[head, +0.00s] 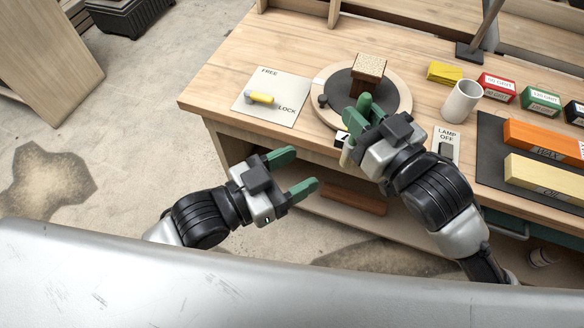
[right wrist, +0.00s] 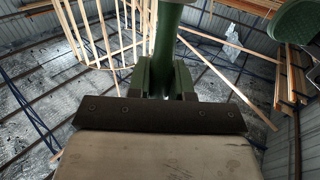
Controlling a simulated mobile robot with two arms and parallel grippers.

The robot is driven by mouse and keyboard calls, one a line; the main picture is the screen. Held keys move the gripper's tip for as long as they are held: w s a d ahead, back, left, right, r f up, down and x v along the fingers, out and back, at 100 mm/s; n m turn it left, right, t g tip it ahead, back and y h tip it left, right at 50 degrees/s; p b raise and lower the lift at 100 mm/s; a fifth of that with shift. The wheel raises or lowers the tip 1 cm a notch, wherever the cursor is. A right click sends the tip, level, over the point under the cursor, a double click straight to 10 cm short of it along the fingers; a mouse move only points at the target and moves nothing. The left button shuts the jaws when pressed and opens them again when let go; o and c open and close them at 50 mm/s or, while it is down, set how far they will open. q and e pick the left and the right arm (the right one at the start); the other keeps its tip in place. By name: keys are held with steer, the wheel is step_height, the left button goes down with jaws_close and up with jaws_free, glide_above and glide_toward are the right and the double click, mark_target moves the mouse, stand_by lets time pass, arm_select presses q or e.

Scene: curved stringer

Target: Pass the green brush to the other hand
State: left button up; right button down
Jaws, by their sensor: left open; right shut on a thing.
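The green brush shows in the right wrist view as a smooth green shaft (right wrist: 168,35) between the fingers of my right gripper (right wrist: 166,80). In the head view my right gripper (head: 366,112) is shut on it, in front of the round turntable. The gripper hides most of the brush there, and I cannot clearly tell brush from green fingers. My left gripper (head: 293,173) is open and empty, lower and to the left of the right one, in front of the bench edge. The two grippers are apart.
The wooden bench (head: 222,85) carries a turntable (head: 402,88) with a brown speckle-topped block (head: 368,70), a FREE/LOCK plate (head: 285,88) with a yellow lever, and a white cup (head: 461,101). Coloured boxes stand at right, with orange (head: 545,141) and cream blocks on a dark mat.

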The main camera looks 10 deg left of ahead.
mark_target(350, 143)
arm_select(q)
steer(key=x, duration=1.1)
steer(key=shift+w+d, duration=0.25)
steer(key=shift+d, duration=0.1)
steer(key=c, duration=0.9)
steer(key=shift+c, duration=0.5)
arm_select(e)
steer(key=c, duration=1.5)
jaws_free()
steer(key=o, duration=0.6)
steer(key=shift+c, duration=0.2)
